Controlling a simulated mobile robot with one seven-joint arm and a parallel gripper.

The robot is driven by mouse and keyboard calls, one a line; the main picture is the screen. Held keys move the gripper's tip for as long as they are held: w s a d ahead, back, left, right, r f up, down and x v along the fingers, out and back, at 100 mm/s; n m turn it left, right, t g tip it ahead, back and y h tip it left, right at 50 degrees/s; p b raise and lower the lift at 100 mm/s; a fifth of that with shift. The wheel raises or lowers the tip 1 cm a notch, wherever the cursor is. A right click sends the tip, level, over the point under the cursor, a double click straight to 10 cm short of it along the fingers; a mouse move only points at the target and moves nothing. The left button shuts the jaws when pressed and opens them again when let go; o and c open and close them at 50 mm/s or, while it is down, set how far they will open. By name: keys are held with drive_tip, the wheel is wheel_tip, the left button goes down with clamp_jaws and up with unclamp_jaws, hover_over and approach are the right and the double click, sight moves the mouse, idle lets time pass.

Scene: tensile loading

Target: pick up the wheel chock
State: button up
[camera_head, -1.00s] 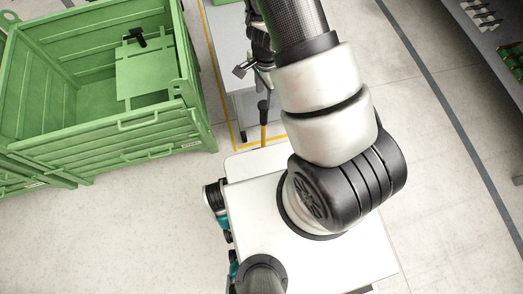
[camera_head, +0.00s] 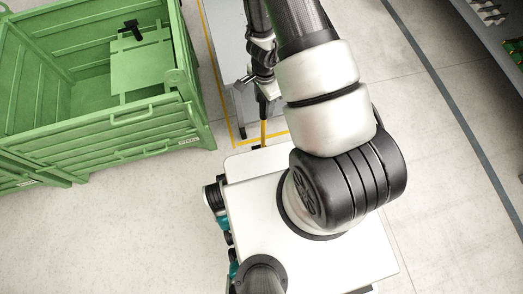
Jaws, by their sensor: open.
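I cannot make out a wheel chock for certain. A small black object (camera_head: 131,29) of irregular shape lies on a flat green panel inside the green crate; it is too small to identify. My gripper (camera_head: 246,80) shows only in part, small and dark, beyond my arm and over the grey table. Its fingers are open, and nothing shows between them. It is to the right of the crate, well apart from the black object.
The green crate (camera_head: 130,133) has high walls at the upper left. A grey table (camera_head: 226,50) stands beside it. A yellow upright piece (camera_head: 263,132) with a dark top is below my gripper. Shelving (camera_head: 503,45) is at the upper right. The floor at lower left is clear.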

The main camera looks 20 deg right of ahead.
drive_tip(key=shift+c, duration=0.3)
drive_tip(key=c, duration=1.1)
drive_tip(key=shift+w+r, duration=0.1)
drive_tip(key=shift+r, duration=0.05)
